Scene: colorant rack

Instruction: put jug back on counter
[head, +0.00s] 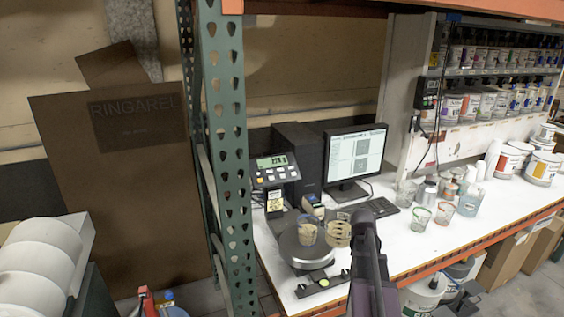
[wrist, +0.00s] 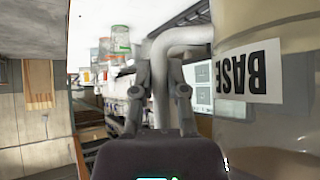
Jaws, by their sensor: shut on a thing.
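The jug (head: 338,236) is a clear container with tan marks, held beside the scale in the head view. In the wrist view the jug (wrist: 285,120) fills the right side, with a white label reading BASE upside down. Its pale handle (wrist: 185,36) runs between my fingers. My gripper (head: 363,222) is shut on that handle; it also shows in the wrist view (wrist: 161,85). The white counter (head: 420,250) lies below and to the right. I cannot tell whether the jug's bottom touches anything.
A clear cup (head: 307,236) stands on the round scale (head: 290,250), left of the jug. A monitor (head: 355,155) and keyboard (head: 370,209) are behind. Several cups and cans (head: 444,213) stand to the right. The green rack post (head: 225,130) rises at left. The counter's front right is clear.

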